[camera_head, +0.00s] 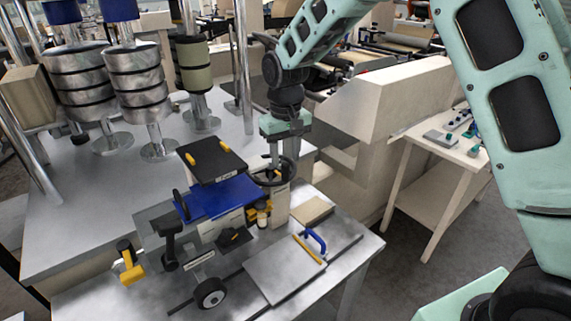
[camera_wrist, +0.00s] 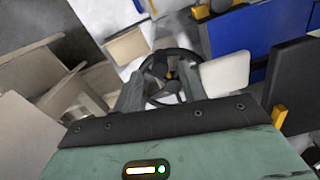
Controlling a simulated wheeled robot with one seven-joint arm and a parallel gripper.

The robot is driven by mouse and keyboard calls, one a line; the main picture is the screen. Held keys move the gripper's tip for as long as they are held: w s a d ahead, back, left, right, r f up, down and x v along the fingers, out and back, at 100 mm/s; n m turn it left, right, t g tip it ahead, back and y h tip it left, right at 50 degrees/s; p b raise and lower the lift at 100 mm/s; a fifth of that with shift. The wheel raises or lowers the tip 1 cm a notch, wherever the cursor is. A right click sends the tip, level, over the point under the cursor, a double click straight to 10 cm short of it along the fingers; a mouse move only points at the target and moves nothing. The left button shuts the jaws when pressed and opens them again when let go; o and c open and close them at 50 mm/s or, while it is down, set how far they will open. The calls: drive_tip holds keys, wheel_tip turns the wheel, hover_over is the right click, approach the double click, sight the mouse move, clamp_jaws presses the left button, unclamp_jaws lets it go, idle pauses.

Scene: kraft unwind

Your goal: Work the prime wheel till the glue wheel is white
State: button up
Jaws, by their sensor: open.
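A black spoked handwheel (camera_head: 288,178), which looks like the prime wheel, is on the right side of the blue-topped glue unit (camera_head: 228,196). My gripper (camera_head: 273,161) is above it, pointing down. In the wrist view the handwheel (camera_wrist: 172,53) lies between and beyond the two fingers of my gripper (camera_wrist: 160,85), which are open. I cannot tell whether they touch the rim. A small wheel with a dark rim and pale hub (camera_head: 210,293) sits low at the unit's front; it may be the glue wheel. I see no clear white coat on its rim.
A black lid (camera_head: 212,160) with yellow clips stands raised over the blue top, close left of my gripper. A flat plate (camera_head: 283,272) with a blue handle (camera_head: 316,240) lies in front. Metal rollers (camera_head: 140,85) stand at the back left. A side table (camera_head: 445,148) is at right.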

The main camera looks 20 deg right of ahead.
sight(286, 164)
drive_tip(key=shift+f+p, duration=0.45)
drive_tip(key=shift+f, duration=1.9)
clamp_jaws()
